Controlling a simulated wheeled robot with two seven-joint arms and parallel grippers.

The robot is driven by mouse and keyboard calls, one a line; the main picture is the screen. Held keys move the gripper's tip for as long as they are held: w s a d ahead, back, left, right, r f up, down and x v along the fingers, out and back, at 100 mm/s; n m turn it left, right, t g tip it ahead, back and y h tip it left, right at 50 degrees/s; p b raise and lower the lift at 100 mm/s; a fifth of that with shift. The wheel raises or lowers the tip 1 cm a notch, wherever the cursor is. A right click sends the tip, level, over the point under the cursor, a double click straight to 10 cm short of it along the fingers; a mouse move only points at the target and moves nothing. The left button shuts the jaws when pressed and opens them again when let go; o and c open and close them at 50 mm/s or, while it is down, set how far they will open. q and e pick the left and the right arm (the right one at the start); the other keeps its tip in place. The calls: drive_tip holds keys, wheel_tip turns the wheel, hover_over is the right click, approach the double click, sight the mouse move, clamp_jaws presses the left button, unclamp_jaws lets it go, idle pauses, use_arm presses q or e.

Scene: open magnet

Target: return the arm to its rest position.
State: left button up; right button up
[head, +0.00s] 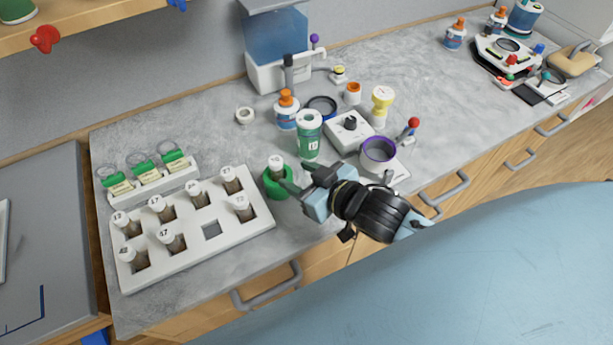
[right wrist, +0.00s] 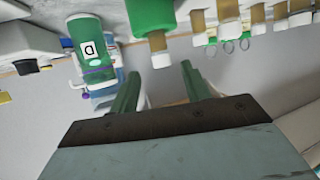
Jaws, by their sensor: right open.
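My right gripper (head: 294,180) reaches over the front edge of the counter, its jaws open beside a small green holder (head: 272,187). A vial with a white cap (head: 276,162) stands upright in this holder. In the right wrist view, the two green fingers of my right gripper (right wrist: 160,72) are apart with nothing held between them. The white cap (right wrist: 161,60) and green holder (right wrist: 152,14) show just beyond the fingertips. My left gripper is in neither view.
A white rack (head: 211,252) with several capped vials and one empty square slot lies left of the holder. A green-labelled jar (head: 309,134), a white device with a black knob (head: 349,131) and a purple-rimmed cup (head: 379,152) stand close behind my right gripper. Open floor (head: 500,270) lies in front.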

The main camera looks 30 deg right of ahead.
drive_tip(key=shift+v, duration=0.9)
